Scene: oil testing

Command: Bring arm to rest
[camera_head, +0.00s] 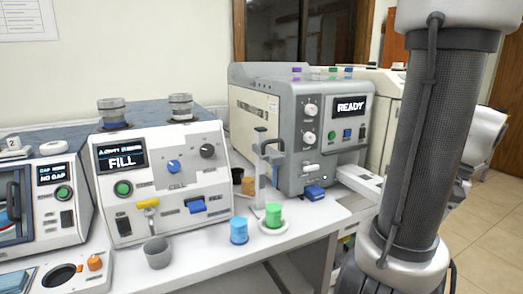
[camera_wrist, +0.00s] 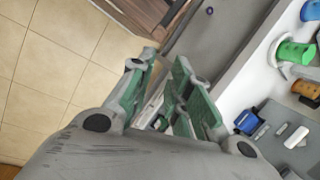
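My arm (camera_head: 425,140) stands upright at the right of the head view, in front of the machine marked READY; the gripper itself cannot be made out there. In the wrist view my gripper (camera_wrist: 164,62) points away from the camera. Its two green-padded fingers stand apart with a narrow gap, and nothing is seen held between them. Beyond the fingers are tiled floor and a grey surface. The gripper is to the side of the bench, clear of the cups.
A blue cup (camera_head: 239,230) and a green cup (camera_head: 273,215) on a white saucer stand at the bench's front edge. A grey cup (camera_head: 158,252) is before the FILL machine (camera_head: 160,175). The READY machine (camera_head: 300,125) is behind. Open tiled floor (camera_head: 490,230) lies at right.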

